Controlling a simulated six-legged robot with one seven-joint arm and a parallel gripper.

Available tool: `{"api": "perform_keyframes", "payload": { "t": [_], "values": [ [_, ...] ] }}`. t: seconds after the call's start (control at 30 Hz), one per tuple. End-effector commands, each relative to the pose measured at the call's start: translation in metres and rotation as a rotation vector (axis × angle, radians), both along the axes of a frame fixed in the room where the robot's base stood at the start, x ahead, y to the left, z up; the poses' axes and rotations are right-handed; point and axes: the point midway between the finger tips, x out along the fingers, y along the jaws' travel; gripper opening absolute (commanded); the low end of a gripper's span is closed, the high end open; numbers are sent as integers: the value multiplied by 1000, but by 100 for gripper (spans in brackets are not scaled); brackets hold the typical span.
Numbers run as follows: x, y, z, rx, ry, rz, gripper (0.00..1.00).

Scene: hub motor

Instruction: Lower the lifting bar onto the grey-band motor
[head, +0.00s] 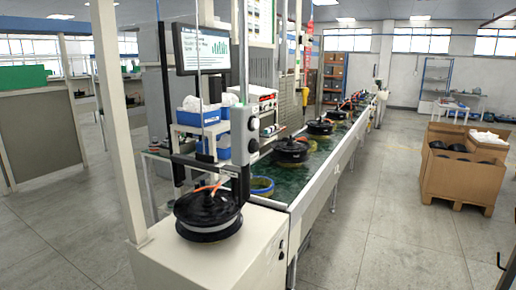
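The grey-band motor (208,213) is a round black hub with a pale grey band around its lower side and orange leads on top. It sits on the white cabinet (165,265) at the near end of the line. The lifting bar (205,166) looks like the short black horizontal bar just above the motor, joined to a dark upright at its right. A small gap seems to show between bar and motor, but I cannot tell if they touch. A grey control box (244,134) with round buttons is on the upright. My gripper is not in view.
A green-topped conveyor (275,172) runs away behind the cabinet, carrying several black motors, the nearest one (291,151) closest to the cabinet. A monitor (203,50) hangs above. A cardboard box (462,178) stands on the right. The floor (375,215) between is clear.

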Motion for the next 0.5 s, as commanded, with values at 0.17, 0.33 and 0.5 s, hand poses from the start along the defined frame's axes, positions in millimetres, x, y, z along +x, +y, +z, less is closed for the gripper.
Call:
{"api": "perform_keyframes", "payload": {
  "t": [0.17,0.33,0.5],
  "values": [
    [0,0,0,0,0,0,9],
    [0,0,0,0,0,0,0],
    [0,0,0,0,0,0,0]
  ]
}}
